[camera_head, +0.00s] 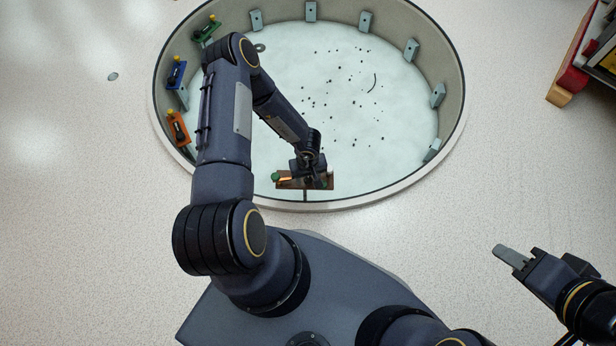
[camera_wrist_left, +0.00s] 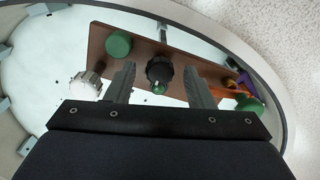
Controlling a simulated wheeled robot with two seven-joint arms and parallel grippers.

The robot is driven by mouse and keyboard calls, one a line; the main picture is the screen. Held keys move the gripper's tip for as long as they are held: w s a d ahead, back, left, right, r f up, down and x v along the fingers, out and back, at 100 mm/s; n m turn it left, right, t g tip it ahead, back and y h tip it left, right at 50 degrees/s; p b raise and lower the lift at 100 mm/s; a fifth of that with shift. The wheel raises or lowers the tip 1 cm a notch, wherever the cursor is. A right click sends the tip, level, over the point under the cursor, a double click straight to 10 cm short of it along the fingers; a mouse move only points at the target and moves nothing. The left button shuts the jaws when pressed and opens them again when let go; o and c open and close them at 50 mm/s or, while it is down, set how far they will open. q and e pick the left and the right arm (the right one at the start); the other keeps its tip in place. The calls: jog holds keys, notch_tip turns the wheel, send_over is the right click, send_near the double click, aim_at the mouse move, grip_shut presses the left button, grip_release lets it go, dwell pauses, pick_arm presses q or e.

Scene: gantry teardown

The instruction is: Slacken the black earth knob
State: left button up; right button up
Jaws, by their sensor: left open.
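The black earth knob (camera_wrist_left: 159,70) sits on a brown panel (camera_wrist_left: 140,50) in the left wrist view. My left gripper (camera_wrist_left: 160,86) is open, with one finger on each side of the knob in this view; I cannot tell whether they touch it. A small green piece shows at the knob's near end. In the head view the panel (camera_head: 325,184) is at the near side of the round pit, and my left gripper (camera_head: 308,170) is over it, hiding the knob. My right gripper (camera_head: 510,256) is far to the right, over bare floor; its jaw gap is unclear.
The panel also carries a green knob (camera_wrist_left: 118,44) and a pale ribbed knob (camera_wrist_left: 85,85). Orange, blue and green units (camera_head: 177,130) line the pit's left wall. Grey brackets (camera_head: 411,50) line the rest. Dark specks are scattered over the pale pit floor.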

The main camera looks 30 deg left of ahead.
pick_arm(q)
jog(key=c, duration=1)
